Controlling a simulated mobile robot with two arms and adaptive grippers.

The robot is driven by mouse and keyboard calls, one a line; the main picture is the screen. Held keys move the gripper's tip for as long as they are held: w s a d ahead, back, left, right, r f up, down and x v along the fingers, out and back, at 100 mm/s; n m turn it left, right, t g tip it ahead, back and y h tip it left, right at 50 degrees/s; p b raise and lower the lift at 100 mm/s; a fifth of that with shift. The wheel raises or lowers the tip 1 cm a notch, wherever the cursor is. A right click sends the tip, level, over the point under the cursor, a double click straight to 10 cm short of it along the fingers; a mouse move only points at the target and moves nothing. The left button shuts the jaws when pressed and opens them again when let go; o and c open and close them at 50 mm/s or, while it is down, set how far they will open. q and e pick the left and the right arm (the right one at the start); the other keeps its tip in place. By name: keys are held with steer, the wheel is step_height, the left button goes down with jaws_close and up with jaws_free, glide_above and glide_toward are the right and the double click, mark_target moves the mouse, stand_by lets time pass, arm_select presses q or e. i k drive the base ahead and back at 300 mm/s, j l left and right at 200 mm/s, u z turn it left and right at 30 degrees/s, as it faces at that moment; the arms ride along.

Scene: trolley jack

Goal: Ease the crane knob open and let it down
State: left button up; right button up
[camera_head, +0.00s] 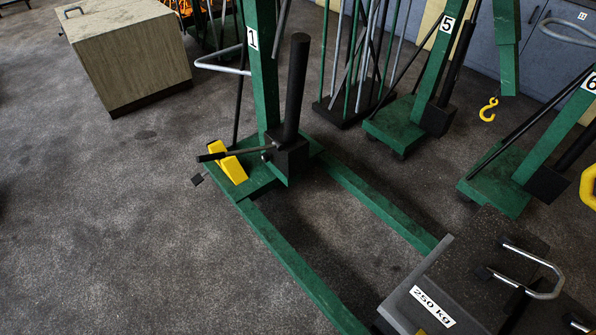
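A green crane marked 1 (264,80) stands in the middle, with a black cylinder (296,88) leaning up from a black block (288,158) at its foot. A dark bar (226,154) sticks out leftward from the block, with a small round part (266,156) at its inner end; I cannot tell whether that is the knob. A yellow wedge-shaped piece (228,163) sits on the base. A small dark square piece (197,180) is at the base's left edge. Neither of my grippers shows.
A grey weight marked 250 kg (432,306) with metal handles is at the lower right, by the crane's legs (300,272). Cranes marked 5 (437,50) and 6 (560,120) stand behind. A box (130,52) is at upper left. The left floor is clear.

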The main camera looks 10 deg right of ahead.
mark_target(264, 158)
steer(key=i+j, duration=0.2)
steer(key=i+j+z, duration=0.15)
steer(key=j, duration=0.25)
steer(key=i+j, duration=0.2)
steer(key=i+j+z, duration=0.1)
steer(key=j, duration=0.3)
steer(key=i+j+z, duration=0.1)
steer(key=j, duration=0.25)
steer(key=i, duration=0.1)
